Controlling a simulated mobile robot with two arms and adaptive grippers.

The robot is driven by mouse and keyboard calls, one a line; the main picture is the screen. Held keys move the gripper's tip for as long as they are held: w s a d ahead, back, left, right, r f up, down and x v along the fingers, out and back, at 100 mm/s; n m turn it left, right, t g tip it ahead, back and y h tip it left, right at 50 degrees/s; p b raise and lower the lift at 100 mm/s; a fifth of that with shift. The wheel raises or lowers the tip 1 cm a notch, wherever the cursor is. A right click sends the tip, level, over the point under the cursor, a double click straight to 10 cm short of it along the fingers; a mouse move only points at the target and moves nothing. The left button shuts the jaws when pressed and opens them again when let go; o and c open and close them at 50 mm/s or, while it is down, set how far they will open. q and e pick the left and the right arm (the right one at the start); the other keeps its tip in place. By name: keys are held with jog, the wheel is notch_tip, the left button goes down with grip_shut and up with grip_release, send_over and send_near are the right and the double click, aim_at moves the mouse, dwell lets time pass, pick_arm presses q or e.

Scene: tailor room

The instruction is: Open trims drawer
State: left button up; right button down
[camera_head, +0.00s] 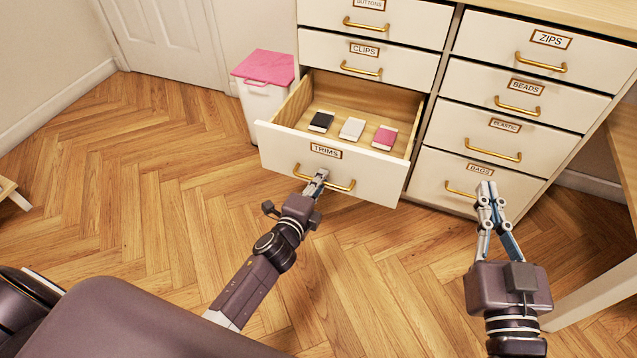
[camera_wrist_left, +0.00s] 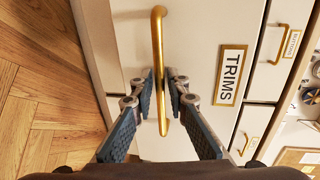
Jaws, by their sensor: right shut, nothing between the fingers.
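The trims drawer (camera_head: 377,180) is a cream drawer front with a wooden inside, and it stands pulled well out of the cabinet. Its front bears a label, TRIMS, and a gold bar handle (camera_head: 340,184). The handle also shows in the left wrist view (camera_wrist_left: 158,50), running between my fingers. My right gripper (camera_head: 487,188) is shut and empty, in front of the bags drawer (camera_head: 440,172).
In the open drawer lie a black packet (camera_head: 321,121), a white one (camera_head: 352,128) and a pink one (camera_head: 385,137). Other closed drawers are above and to the right. A white bin with a pink lid (camera_head: 262,68) stands left of the cabinet.

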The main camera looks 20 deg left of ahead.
pick_arm(q)
jog(key=v, duration=1.2)
dwell(0.3)
